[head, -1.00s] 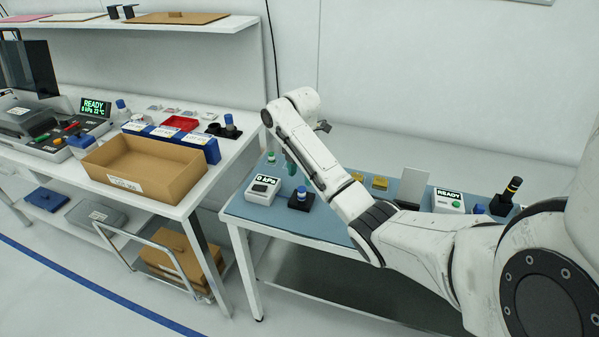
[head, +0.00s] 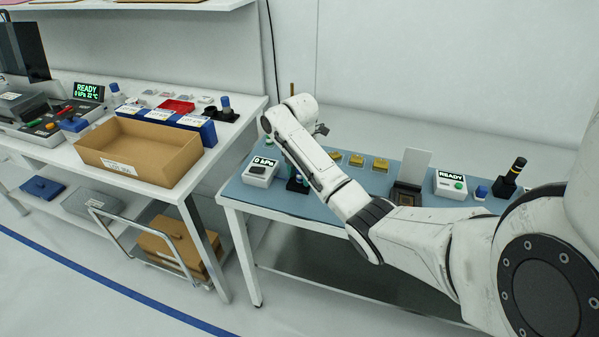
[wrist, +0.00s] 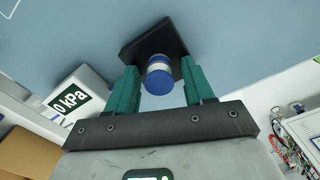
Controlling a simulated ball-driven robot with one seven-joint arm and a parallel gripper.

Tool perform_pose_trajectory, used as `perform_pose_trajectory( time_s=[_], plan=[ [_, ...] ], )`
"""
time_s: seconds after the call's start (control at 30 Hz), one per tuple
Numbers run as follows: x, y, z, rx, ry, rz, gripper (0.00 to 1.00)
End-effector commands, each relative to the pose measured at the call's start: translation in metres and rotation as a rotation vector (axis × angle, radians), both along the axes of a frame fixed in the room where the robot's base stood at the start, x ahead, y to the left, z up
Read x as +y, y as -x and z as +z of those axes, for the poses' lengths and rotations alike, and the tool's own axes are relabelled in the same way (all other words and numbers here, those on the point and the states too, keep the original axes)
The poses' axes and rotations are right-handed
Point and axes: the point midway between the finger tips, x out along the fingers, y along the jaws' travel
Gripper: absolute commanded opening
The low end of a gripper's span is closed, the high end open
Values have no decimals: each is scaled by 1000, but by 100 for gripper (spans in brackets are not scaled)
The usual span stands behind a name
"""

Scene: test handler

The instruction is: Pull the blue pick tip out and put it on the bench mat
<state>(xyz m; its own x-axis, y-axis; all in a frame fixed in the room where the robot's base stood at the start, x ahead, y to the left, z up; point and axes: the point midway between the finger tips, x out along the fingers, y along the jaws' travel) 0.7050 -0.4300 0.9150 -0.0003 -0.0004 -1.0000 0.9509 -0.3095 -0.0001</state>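The blue pick tip (wrist: 159,82) shows in the wrist view as a round blue cap over a white band, in a black holder (wrist: 153,38). My gripper (wrist: 162,85) is open, its two teal fingers on either side of the tip with gaps visible. In the head view my gripper (head: 297,180) is low over the holder, and the arm and fingers mostly hide the tip and holder. The bench mat (head: 250,195) is the blue-grey covering on the right table.
A white 0 kPa box (head: 261,172) stands just left of the holder. Several yellow blocks (head: 356,160), a grey upright panel (head: 414,166) and a READY box (head: 450,185) stand further right. A cardboard bin (head: 140,152) is on the left bench. The mat's front strip is clear.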

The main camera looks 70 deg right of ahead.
Motion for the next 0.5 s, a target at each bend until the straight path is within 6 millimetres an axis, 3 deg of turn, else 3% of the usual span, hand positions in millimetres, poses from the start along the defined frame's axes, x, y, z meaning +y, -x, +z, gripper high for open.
perform_pose_trajectory(
  time_s=[0.07,0.5],
  plan=[
    [0,0,0,0,0,0,44],
    [0,0,0,0,0,0,2]
  ],
)
